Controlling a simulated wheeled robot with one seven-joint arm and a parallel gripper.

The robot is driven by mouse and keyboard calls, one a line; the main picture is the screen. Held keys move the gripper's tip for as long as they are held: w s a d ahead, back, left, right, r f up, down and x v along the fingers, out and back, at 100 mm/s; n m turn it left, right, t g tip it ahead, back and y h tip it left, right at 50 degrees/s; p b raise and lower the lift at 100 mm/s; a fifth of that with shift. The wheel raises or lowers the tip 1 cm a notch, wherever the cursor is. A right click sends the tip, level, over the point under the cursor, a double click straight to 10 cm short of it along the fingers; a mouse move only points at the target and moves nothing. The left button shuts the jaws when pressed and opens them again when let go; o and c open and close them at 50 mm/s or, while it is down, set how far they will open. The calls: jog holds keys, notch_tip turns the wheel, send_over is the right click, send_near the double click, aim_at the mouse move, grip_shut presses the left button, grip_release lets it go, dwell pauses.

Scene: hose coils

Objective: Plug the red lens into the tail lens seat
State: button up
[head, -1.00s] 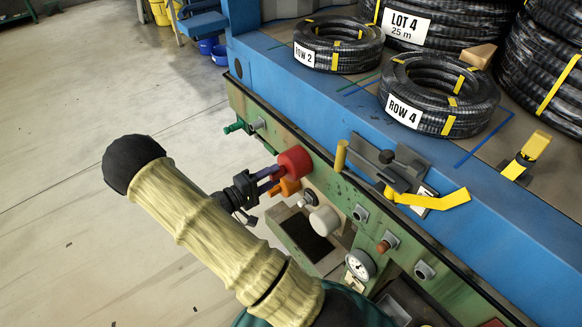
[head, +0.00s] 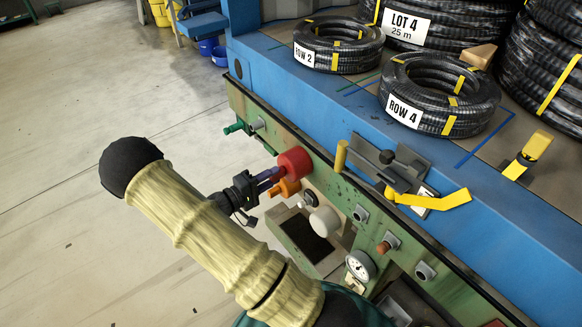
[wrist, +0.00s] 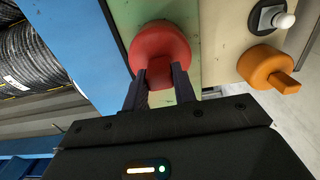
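The red lens (head: 294,161) is a round red cap against the green panel; it also shows in the wrist view (wrist: 160,42), with a square grip tab facing me. My gripper (head: 268,178) has its two dark fingers on either side of that tab, closed on it, as the wrist view (wrist: 160,82) shows. The lens's back faces the panel. The tail lens seat is not visible; it may be hidden behind the lens. I cannot tell whether the lens is fully seated or a small gap remains.
An orange knob-like part (wrist: 268,68) sits beside the red lens. A dark mount with a pale tip (wrist: 274,18), a white round knob (head: 324,220) and a gauge (head: 360,265) are nearby. A yellow-handled clamp (head: 395,170) and hose coils (head: 440,95) stand above on the blue bench.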

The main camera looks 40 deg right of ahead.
grip_shut()
jog(key=shift+a, duration=0.45)
dwell(0.4)
jog(key=shift+a, duration=0.65)
jog(key=a+b, duration=0.1)
jog(key=a, duration=0.5)
jog(key=shift+a, duration=0.15)
jog(key=shift+s+f, duration=0.1)
jog(key=shift+f, duration=0.05)
dwell(0.5)
